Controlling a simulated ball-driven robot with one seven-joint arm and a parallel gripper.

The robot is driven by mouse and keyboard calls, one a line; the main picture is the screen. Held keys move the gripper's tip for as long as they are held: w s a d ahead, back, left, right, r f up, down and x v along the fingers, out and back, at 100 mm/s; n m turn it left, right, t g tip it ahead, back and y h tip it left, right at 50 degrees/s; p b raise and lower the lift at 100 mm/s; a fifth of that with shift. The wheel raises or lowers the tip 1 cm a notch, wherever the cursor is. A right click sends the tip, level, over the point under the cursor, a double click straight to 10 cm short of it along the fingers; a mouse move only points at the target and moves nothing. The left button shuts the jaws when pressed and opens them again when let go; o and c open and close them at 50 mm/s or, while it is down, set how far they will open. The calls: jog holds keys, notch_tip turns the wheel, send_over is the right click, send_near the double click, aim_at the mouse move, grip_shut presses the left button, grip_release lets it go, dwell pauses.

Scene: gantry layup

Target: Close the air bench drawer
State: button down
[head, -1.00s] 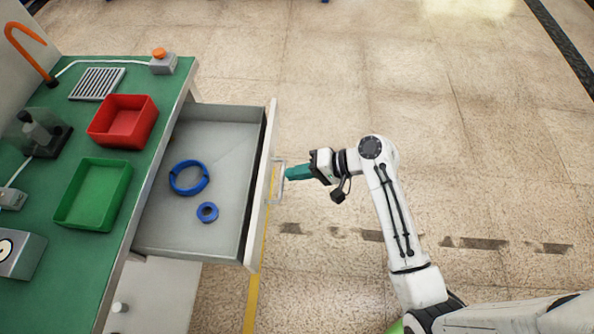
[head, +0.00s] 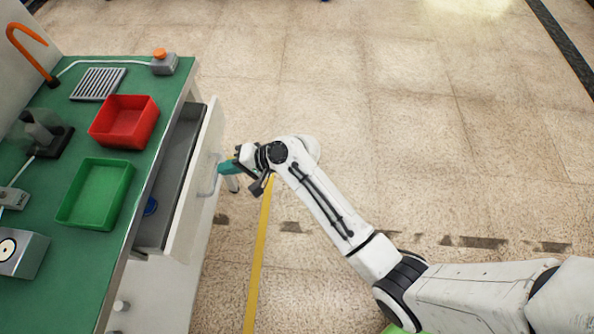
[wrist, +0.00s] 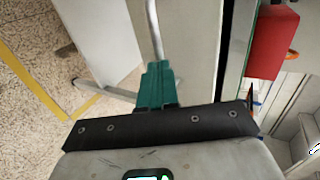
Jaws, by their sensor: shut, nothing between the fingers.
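The air bench drawer (head: 187,175) is partly open, sticking out a short way from under the green-topped bench (head: 80,255). Its pale front carries a handle (head: 208,181), which also shows as a grey bar in the wrist view (wrist: 153,35). My gripper (head: 226,167) has teal fingers and is at the outer side of the drawer front, at the handle. In the wrist view the fingers (wrist: 155,85) are together with nothing between them, and their tips are at the bar. Whether they touch it I cannot tell. A blue ring (head: 150,206) shows inside the drawer, mostly hidden.
On the bench top stand a red tray (head: 125,122), a green tray (head: 96,193), a grey slotted plate (head: 97,84) and an orange-buttoned box (head: 163,62). A yellow line (head: 259,255) runs along the floor. The floor to the right is clear.

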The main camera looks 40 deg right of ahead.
aim_at(201, 163)
jog(key=w+a+b, duration=0.1)
jog(key=w+a, duration=0.5)
jog(key=shift+w+a+f, duration=0.1)
jog(key=shift+w+a, duration=0.25)
jog(key=shift+w, duration=0.05)
jog(key=shift+s+r, duration=0.1)
jog(key=shift+r, duration=0.1)
